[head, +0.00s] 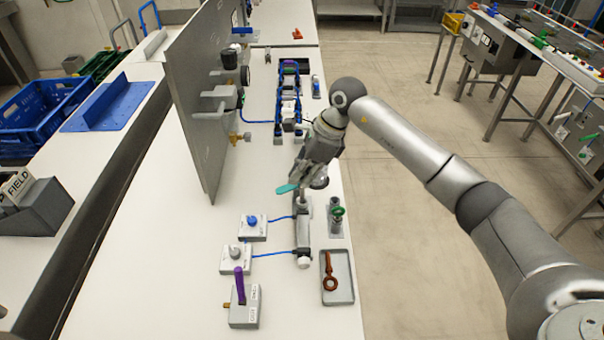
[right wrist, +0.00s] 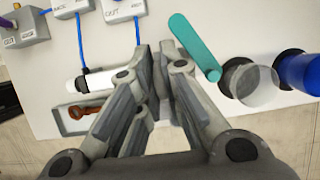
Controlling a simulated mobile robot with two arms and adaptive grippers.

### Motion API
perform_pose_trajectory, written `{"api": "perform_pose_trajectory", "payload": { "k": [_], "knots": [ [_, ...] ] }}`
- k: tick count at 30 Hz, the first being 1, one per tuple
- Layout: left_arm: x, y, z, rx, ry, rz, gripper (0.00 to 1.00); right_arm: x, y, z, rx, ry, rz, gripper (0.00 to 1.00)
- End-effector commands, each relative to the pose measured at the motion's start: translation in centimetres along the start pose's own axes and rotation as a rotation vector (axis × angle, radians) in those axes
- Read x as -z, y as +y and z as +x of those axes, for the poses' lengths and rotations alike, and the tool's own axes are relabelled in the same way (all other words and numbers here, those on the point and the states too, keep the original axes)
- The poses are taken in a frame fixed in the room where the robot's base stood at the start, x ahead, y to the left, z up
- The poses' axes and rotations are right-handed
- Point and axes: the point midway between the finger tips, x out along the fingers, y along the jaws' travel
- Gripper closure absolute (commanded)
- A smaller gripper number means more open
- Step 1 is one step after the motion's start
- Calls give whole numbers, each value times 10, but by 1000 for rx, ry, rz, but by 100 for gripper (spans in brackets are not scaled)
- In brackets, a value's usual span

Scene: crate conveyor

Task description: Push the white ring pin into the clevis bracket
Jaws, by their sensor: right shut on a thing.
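I cannot make out the white ring pin. A small grey fixture (head: 335,228) with a green ring (head: 338,211) stands near the bench edge; I cannot tell whether it is the clevis bracket. My left gripper is out of view.
A grey tray (head: 346,290) with a brown ring-ended piece (head: 328,272) lies near the bench edge. Two white boxes (head: 236,262) with blue hoses and a purple-levered box (head: 243,313) stand left. An upright grey panel (head: 195,110) bounds the left side. A clear bowl (right wrist: 250,82) is close right of the fingers.

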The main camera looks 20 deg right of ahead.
Motion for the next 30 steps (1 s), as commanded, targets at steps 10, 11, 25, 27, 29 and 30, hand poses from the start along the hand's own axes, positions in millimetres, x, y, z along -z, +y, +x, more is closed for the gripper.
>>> {"api": "perform_pose_trajectory", "payload": {
  "k": [10,11,25,27,29,30],
  "knots": [
    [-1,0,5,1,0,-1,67,2,0,3,1,1,0,100],
    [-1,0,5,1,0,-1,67,2,0,3,1,1,0,100],
    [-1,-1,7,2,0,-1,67,2,0,3,0,0,0,100],
    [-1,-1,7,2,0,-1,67,2,0,3,0,0,0,100],
    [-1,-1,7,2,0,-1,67,2,0,3,0,0,0,100],
    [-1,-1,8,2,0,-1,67,2,0,4,0,0,0,100]
  ]
}}
